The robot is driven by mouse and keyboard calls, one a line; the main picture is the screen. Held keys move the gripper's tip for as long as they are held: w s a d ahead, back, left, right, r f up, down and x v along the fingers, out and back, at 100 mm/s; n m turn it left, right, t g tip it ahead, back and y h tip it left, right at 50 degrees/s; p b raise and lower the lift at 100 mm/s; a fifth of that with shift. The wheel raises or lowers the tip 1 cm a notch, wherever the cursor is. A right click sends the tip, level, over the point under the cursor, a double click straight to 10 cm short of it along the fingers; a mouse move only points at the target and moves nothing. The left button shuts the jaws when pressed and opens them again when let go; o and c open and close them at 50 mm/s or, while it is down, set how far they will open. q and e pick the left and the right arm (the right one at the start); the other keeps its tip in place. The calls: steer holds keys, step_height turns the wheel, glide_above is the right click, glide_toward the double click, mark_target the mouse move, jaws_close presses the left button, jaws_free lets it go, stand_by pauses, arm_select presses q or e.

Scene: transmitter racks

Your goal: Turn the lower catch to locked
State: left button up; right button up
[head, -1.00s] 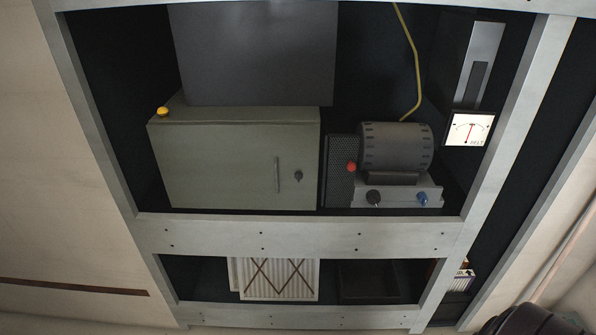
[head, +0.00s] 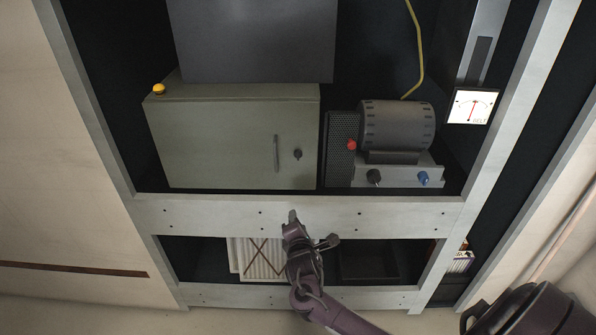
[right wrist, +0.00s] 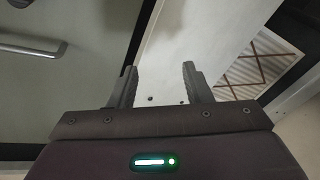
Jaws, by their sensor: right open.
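The olive-green cabinet (head: 215,145) stands on the rack shelf, its front door closed. On the door are an upright bar handle (head: 276,153) and, to its right, a small dark knob-like catch (head: 298,154). I cannot read the catch's setting, and I see only one such catch there. In the right wrist view the bar handle (right wrist: 35,46) lies at upper left, with a dark part of the catch (right wrist: 20,3) at the corner. My right gripper (head: 292,217) is below the cabinet, before the pale crossbar. In its wrist view the right gripper (right wrist: 160,86) is open and empty.
The pale crossbar (head: 200,212) runs under the cabinet. To the right stand a ribbed dark cylinder (head: 397,125) with knobs on its base and a lit meter (head: 472,106). A striped panel (head: 258,262) sits below. The space before the cabinet door is clear.

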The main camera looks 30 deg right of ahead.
mark_target(298, 156)
step_height(298, 156, up, 16)
steer(key=w+d+n+t+h, duration=0.1)
steer(key=w+n+t+h, duration=0.1)
steer(key=h, duration=0.1)
steer(key=shift+n, duration=0.3)
steer(key=x, duration=0.7)
steer(key=shift+w+d, duration=0.25)
steer(key=shift+d, duration=0.05)
jaws_close()
